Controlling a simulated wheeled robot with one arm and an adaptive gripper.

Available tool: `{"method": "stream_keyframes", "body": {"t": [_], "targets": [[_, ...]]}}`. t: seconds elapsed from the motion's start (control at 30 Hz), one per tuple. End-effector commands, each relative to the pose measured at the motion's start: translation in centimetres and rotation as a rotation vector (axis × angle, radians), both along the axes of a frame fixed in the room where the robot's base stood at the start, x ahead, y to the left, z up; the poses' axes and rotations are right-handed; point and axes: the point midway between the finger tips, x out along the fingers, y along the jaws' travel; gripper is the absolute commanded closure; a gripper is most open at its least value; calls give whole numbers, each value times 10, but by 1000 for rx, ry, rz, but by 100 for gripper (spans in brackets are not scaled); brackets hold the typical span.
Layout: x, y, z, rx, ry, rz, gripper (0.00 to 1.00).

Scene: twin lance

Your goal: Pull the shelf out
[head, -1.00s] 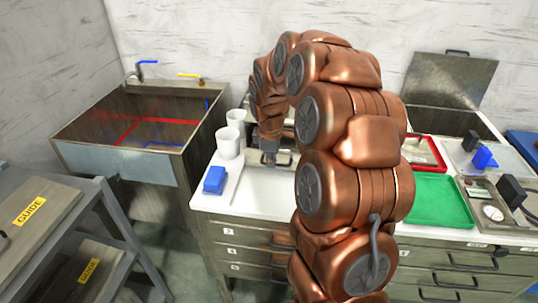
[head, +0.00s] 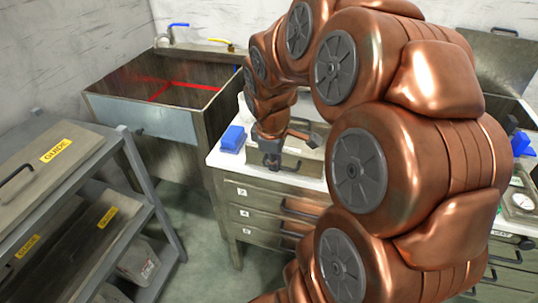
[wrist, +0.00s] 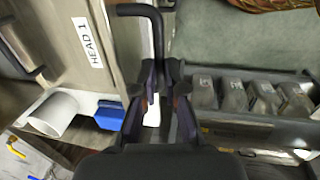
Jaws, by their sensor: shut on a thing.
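My gripper (head: 272,160) is low at the front of the white counter in the head view. In the wrist view my gripper (wrist: 160,78) has its fingers close together around a black bent handle (wrist: 156,32). A beige plate labelled HEAD 1 (wrist: 75,55) is just left of the handle; whether the handle belongs to it is unclear. In the head view a beige piece (head: 298,162) shows beside the gripper, partly hidden by it. A grey shelf rack (head: 150,178) with GUIDE shelves (head: 80,150) stands at left.
A sink (head: 140,120) stands behind, left of the counter. A blue block (head: 232,139) lies on the counter's left end and shows in the wrist view (wrist: 110,116) near a white cup (wrist: 56,113). Drawers (head: 262,215) are below the counter. Floor between rack and counter is open.

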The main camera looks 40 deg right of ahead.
Motion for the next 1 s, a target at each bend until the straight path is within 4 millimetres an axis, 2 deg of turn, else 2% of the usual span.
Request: {"method": "stream_keyframes", "body": {"t": [0.53,0.57,0.8,1.0], "targets": [[-6,6,-1,8,-2,-14,100],[-6,6,-1,9,-1,-13,89],[-7,5,-1,6,-1,-15,64],[-7,3,0,3,-1,-15,64]]}}
